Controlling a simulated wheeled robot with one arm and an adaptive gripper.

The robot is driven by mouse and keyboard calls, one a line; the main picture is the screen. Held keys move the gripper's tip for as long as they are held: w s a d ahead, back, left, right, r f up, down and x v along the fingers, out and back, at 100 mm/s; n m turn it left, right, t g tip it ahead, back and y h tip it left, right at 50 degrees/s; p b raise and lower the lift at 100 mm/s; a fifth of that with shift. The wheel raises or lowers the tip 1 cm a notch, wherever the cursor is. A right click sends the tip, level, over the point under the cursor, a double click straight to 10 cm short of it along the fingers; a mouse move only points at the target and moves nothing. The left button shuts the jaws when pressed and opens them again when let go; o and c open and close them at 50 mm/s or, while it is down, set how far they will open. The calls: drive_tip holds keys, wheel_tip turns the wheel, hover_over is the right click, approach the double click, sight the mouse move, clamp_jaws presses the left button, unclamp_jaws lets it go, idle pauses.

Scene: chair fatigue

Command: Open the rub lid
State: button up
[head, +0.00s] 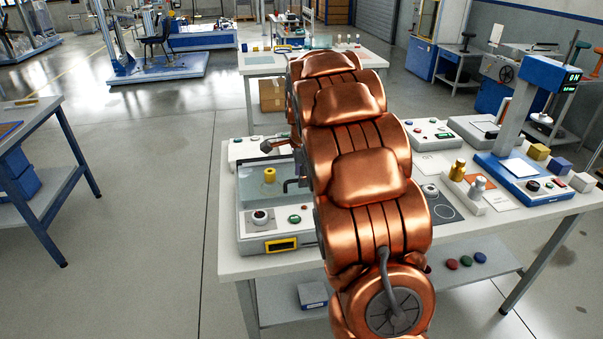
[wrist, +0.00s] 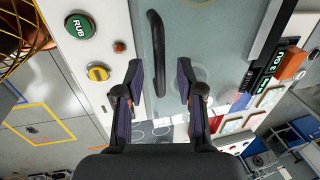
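In the wrist view, a green button marked RUB (wrist: 80,27) sits on a pale panel along the left. Beside the panel lies a glassy lid (wrist: 205,35) with a long black bar handle (wrist: 156,45). My gripper (wrist: 160,75) is open, with one dark finger on each side of the handle's near end in the picture. No contact with the handle shows, and the depth between them is unclear. In the head view, a glass-topped box (head: 245,190) stands at the table's left end. My copper arm hides part of it, and my gripper is mostly hidden there.
The panel also has a yellow knob (wrist: 98,72) and a small red button (wrist: 119,47). A blue test stand (head: 535,110) with a display stands on the table's right. Small weights (head: 457,169) and cards lie between it and my arm. Open floor (head: 150,220) lies left of the table.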

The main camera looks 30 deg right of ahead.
clamp_jaws()
idle(0.7)
